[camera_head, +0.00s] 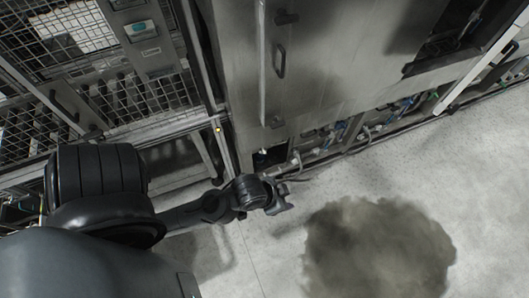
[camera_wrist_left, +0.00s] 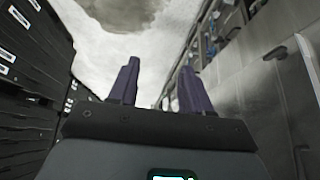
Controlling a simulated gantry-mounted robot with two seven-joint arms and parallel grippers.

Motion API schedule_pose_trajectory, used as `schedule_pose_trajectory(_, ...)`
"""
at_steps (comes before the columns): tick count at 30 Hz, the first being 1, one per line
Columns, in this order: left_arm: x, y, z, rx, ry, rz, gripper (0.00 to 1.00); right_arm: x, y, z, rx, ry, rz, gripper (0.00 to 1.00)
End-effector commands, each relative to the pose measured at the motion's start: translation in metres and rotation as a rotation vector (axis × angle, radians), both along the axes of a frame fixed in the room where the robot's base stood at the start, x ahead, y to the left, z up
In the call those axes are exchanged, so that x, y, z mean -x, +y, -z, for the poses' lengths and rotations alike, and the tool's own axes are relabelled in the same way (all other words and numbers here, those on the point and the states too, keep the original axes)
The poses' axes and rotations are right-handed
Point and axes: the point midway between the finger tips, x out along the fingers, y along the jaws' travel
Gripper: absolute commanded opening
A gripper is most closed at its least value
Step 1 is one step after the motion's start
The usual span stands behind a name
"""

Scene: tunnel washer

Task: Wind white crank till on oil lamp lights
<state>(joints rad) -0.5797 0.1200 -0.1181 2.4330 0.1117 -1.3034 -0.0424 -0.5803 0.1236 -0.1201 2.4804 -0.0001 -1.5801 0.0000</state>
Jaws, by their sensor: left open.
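My left gripper (camera_head: 280,196) reaches in from the left, over the floor near the machine's lower corner. In the left wrist view its two purple fingers (camera_wrist_left: 158,84) are apart with nothing between them. A small white piece (camera_head: 263,151) shows at a dark opening low on the machine, a little above and left of the gripper; it may be the white crank, but it is too small to tell. I cannot make out an oil lamp for certain. My right gripper is out of view.
A grey metal washer cabinet (camera_head: 335,50) with handles fills the top, with pipes and hoses (camera_head: 345,132) along its base. A wire-mesh cage (camera_head: 125,100) stands at the left. The pale floor (camera_head: 480,150) is open, with a dark stain (camera_head: 380,250) at lower right.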

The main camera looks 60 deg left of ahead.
Motion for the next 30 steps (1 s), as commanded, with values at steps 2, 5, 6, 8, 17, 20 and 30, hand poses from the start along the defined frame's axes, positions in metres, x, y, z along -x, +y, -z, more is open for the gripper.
schedule_pose_trajectory(2, -0.017, 0.023, 0.021, -0.006, -0.075, -0.095, 0.48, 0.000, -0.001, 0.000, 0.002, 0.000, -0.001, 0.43)
schedule_pose_trajectory(5, -0.039, 0.074, 0.072, -0.062, -0.199, -0.263, 0.48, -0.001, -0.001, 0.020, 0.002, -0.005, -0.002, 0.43)
schedule_pose_trajectory(6, -0.048, 0.101, 0.100, -0.103, -0.258, -0.340, 0.48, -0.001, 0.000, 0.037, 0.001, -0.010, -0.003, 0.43)
schedule_pose_trajectory(8, -0.058, 0.139, 0.134, -0.173, -0.341, -0.444, 0.48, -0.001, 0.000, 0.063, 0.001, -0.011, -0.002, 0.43)
schedule_pose_trajectory(17, -0.062, 0.261, 0.244, -0.502, -0.575, -0.772, 0.48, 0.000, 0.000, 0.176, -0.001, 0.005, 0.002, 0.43)
schedule_pose_trajectory(20, -0.058, 0.285, 0.275, -0.604, -0.619, -0.847, 0.48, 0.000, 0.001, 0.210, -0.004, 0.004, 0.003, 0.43)
schedule_pose_trajectory(30, -0.050, 0.327, 0.378, -0.880, -0.680, -1.042, 0.48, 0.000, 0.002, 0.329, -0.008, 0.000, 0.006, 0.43)
